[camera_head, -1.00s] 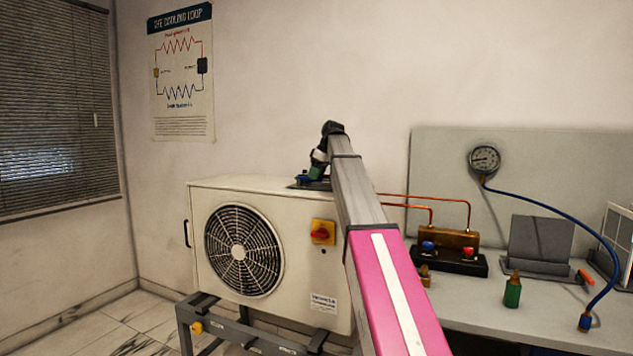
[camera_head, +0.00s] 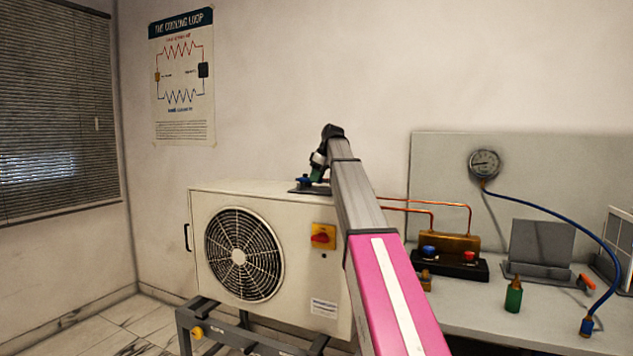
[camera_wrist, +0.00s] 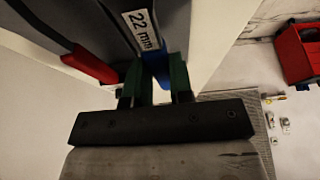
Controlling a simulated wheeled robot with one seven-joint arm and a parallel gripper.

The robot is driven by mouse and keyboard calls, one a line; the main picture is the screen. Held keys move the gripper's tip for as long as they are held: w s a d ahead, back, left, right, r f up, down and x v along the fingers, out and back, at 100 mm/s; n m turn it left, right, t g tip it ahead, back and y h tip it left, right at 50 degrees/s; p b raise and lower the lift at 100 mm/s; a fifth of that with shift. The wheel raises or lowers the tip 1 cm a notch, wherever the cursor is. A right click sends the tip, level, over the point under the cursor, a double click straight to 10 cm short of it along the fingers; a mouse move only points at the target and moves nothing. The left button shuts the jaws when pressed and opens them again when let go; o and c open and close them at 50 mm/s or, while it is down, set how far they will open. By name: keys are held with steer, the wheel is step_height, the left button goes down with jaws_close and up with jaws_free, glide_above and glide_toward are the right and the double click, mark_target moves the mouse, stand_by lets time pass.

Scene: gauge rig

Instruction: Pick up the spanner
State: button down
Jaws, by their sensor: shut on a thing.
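My gripper shows in the wrist view (camera_wrist: 154,80), its two green fingers shut on a blue piece (camera_wrist: 155,62), which looks like the grip of the spanner. The rest of the spanner is hidden. A white label reading "22 mm" (camera_wrist: 142,30) sits just beyond it on a dark grey holder. A red handle (camera_wrist: 90,65) lies left of the fingers, apart from them. In the head view my gripper (camera_head: 313,177) is at a small dark tray (camera_head: 300,190) on top of the white fan unit. I cannot tell whether the spanner is clear of its holder.
The white fan unit (camera_head: 202,230) stands on a grey frame, with a red-yellow switch (camera_head: 323,236) on its front.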

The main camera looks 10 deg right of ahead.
step_height(320, 180, up, 3)
steer(key=shift+w+f, duration=0.1)
steer(key=s+a+r, duration=0.7)
steer(key=s, duration=0.2)
steer(key=shift+a, duration=0.3)
